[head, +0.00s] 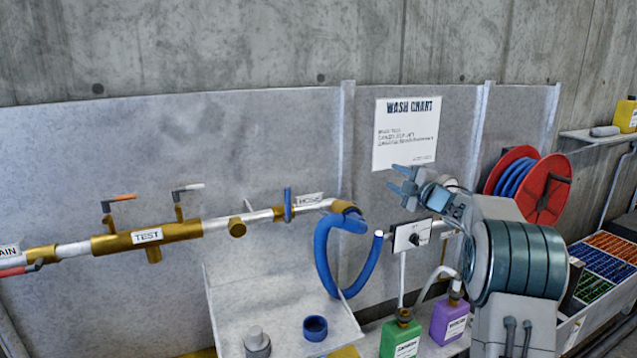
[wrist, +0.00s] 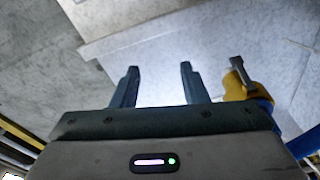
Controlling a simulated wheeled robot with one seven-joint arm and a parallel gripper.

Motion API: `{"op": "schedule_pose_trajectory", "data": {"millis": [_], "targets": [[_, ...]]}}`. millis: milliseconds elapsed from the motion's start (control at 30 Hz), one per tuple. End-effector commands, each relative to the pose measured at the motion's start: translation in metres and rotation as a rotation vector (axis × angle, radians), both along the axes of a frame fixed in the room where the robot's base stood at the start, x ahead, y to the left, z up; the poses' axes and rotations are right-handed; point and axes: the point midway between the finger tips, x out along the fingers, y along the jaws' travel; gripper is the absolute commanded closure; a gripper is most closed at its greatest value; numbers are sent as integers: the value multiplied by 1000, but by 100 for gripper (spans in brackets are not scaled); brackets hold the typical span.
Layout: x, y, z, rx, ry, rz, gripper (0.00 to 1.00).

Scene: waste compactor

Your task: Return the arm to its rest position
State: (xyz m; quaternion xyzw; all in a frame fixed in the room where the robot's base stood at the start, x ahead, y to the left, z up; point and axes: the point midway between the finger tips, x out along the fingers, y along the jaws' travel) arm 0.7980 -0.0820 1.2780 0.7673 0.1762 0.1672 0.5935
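My gripper (head: 403,181) shows in the head view in front of the lower part of the wash chart (head: 407,134), at the end of my folded arm. In the wrist view my gripper (wrist: 157,84) has its two fingers spread apart with nothing between them.
A brass pipe (head: 185,232) with valves runs along the panel at left. A blue hose (head: 325,262) hangs from its right end. A red hose reel (head: 545,190) is right of my gripper. Green (head: 401,338) and purple (head: 449,321) jugs stand below. A white tray (head: 235,305) holds small parts.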

Motion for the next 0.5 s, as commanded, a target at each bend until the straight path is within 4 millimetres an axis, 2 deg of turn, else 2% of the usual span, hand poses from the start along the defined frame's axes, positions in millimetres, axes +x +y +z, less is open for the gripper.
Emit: {"op": "schedule_pose_trajectory", "data": {"millis": [33,200,367,500], "targets": [[-8,2,13,37,26,-65,60],[-40,-3,34,183,146,-287,60],[-88,-7,32,327,287,-483,60],[-144,-5,16,455,436,-639,60]]}}
